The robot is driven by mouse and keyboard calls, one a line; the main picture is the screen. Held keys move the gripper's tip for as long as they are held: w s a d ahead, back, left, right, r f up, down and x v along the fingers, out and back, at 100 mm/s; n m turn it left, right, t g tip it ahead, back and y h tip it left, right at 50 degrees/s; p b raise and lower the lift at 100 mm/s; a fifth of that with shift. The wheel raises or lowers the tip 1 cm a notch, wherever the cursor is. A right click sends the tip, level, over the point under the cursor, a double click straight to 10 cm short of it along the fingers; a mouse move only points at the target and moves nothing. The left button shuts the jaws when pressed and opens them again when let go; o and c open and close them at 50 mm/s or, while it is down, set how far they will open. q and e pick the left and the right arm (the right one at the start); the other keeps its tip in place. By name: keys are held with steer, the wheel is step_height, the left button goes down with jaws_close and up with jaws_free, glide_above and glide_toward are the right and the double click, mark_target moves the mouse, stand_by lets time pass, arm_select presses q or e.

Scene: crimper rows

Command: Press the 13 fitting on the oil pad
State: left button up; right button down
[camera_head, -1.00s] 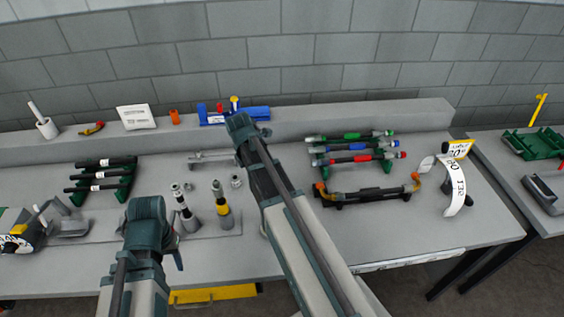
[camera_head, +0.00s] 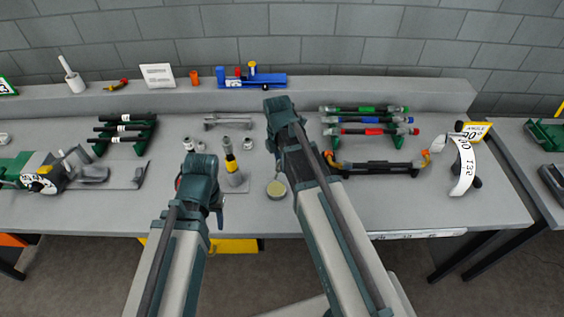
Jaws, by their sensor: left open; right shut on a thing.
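A small round pad with a yellowish top (camera_head: 276,188), likely the oil pad, lies near the front of the bench, left of my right arm. Small metal fittings stand on the bench behind my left gripper, one (camera_head: 188,144) at the left and one (camera_head: 247,144) at the right; their sizes are unreadable. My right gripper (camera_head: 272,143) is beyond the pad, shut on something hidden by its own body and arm. My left gripper (camera_head: 218,205) is open at the front of the bench, left of the pad; its jaws are mostly hidden.
A yellow-banded tool (camera_head: 231,165) stands right of my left gripper. Green, blue and red banded tools (camera_head: 368,120) lie on a rack at right, behind a black bar (camera_head: 378,168). A blue block (camera_head: 262,82) sits on the back ledge. Front bench space is clear right of my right arm.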

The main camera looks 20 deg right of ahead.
steer(key=shift+f+b, duration=2.1)
steer(key=shift+f, duration=0.3)
steer(key=shift+f+b, duration=0.75)
stand_by(0.4)
steer(key=shift+r, duration=0.15)
step_height(320, 180, up, 7)
steer(key=p, duration=0.7)
